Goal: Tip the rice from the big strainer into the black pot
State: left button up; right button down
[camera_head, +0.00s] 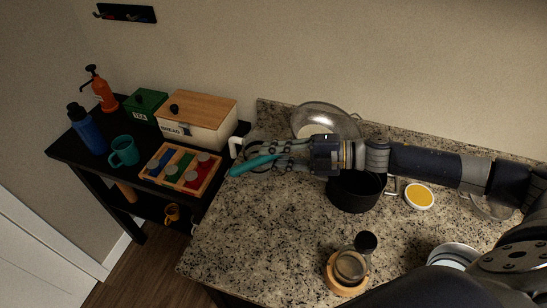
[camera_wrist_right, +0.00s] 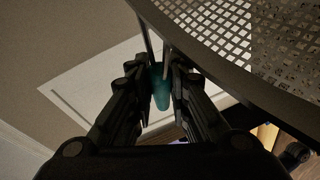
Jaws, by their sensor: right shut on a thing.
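The big strainer (camera_head: 330,112) is a shiny metal bowl with a teal handle (camera_head: 248,166), at the back of the counter and partly hidden behind my right arm. A pale patch, possibly rice, shows low inside it. My right gripper (camera_head: 262,158) is shut on the teal handle. In the right wrist view the handle (camera_wrist_right: 161,88) lies between the fingers, and the strainer's perforated wall (camera_wrist_right: 230,35) fills the upper right. The black pot (camera_head: 352,197) stands on the counter below my right wrist, its upper part partly covered. My left gripper is not in view.
A yellow-filled dish (camera_head: 419,196) sits right of the pot. A black side table (camera_head: 75,150) at left holds boxes, bottles and a teal mug (camera_head: 124,151). The counter's front left is clear.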

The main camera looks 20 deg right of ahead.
jog(key=s+d+r+n+t+y+b, duration=0.1)
jog(key=s+d+r+n+y+b, duration=0.1)
jog(key=s+d+r+y+b, duration=0.2)
jog(key=s+d+r+n+t+y+b, duration=0.2)
jog(key=s+d+r+y+b, duration=0.2)
jog(key=r+b, duration=0.4)
jog(key=shift+r+y+b, duration=0.15)
jog(key=shift+y+b, duration=0.55)
jog(key=shift+b, duration=0.75)
dwell(4.3)
jog(key=shift+s, duration=0.1)
